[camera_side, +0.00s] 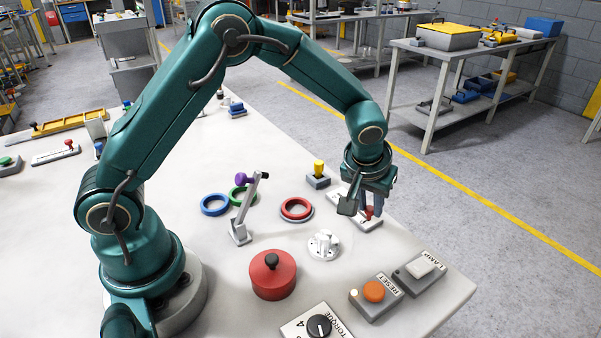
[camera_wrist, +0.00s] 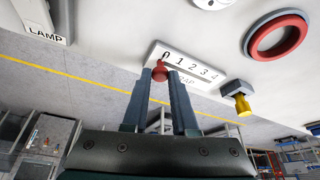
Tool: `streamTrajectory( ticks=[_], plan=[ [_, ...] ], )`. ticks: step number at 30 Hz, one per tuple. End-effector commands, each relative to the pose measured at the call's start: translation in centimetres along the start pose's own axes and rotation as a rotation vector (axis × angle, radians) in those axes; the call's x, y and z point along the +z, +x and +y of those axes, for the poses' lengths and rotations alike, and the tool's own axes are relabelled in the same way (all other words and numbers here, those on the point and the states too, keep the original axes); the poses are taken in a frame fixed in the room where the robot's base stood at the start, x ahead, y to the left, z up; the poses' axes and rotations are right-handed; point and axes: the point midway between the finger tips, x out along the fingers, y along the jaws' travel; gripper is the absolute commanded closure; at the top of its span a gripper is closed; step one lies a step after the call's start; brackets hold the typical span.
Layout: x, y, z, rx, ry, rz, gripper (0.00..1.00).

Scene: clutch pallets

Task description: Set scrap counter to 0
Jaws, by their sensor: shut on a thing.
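The scrap counter is a pale plate (camera_wrist: 186,62) with the digits 0 to 4 in a row, partly hidden by my fingers in the wrist view. It also shows under my gripper in the side view (camera_side: 372,224). Its red knob (camera_wrist: 160,72) stands at the 0 end of the row, close to the 0. My gripper (camera_wrist: 160,76) is shut on the red knob, with one finger on each side of it. In the side view my gripper (camera_side: 370,208) points down at the counter near the table's right edge.
A yellow-handled switch (camera_side: 318,173) and a red ring (camera_side: 296,209) are left of the counter. A white knob (camera_side: 324,244), an orange RESET button (camera_side: 373,291) and a LAMP switch (camera_side: 420,267) are nearer the front. The table edge (camera_side: 418,236) is close to the right.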

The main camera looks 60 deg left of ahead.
Motion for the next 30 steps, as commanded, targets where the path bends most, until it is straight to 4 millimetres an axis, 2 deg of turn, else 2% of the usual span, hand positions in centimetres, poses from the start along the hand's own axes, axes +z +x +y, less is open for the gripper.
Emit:
streamTrajectory(
  ticks=[1, 3, 13, 24, 30],
  plan=[
    [0.3, -0.1, 0.5, 0.012, -0.002, -0.004, 0.62],
    [0.3, -0.1, 0.5, 0.011, -0.002, -0.004, 0.43],
    [0.1, -0.3, 0.3, 0.009, -0.001, -0.002, 0.43],
    [0.1, -4.5, 0.4, 0.011, -0.002, 0.0, 0.43],
    [0.2, -5.2, 0.3, 0.01, -0.001, -0.003, 0.43]
  ],
)
